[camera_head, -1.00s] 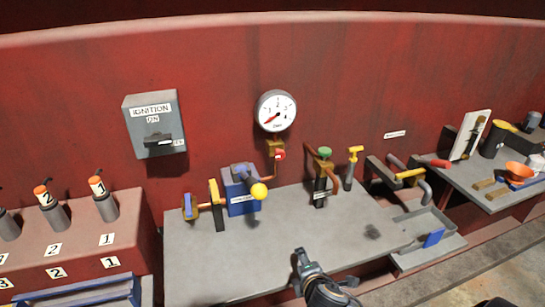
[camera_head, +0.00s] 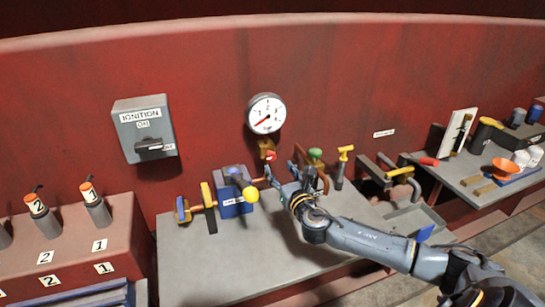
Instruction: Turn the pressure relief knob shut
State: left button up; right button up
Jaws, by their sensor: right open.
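A small red knob (camera_head: 271,156) sits on the brass fitting (camera_head: 266,145) under the round white pressure gauge (camera_head: 266,113) on the red wall. It looks like the pressure relief knob, though I see no readable label on it. My right gripper (camera_head: 282,165) is open, its fingers just below and to the right of the red knob. I cannot tell whether a finger touches it. The gauge's red needle points to the lower left. My left gripper is not in view.
A blue pump with a yellow ball handle (camera_head: 251,193) stands left of my gripper. A green-topped valve (camera_head: 315,154) and a yellow T-handle (camera_head: 345,150) stand close on the right. The grey ignition box (camera_head: 144,130) hangs on the left wall. The front of the grey bench (camera_head: 215,260) is clear.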

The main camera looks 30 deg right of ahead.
aim_at(272, 157)
jog(key=x, duration=0.6)
jog(key=shift+w+p, duration=0.3)
jog(key=shift+w, duration=0.1)
jog(key=shift+c, duration=0.2)
grip_shut()
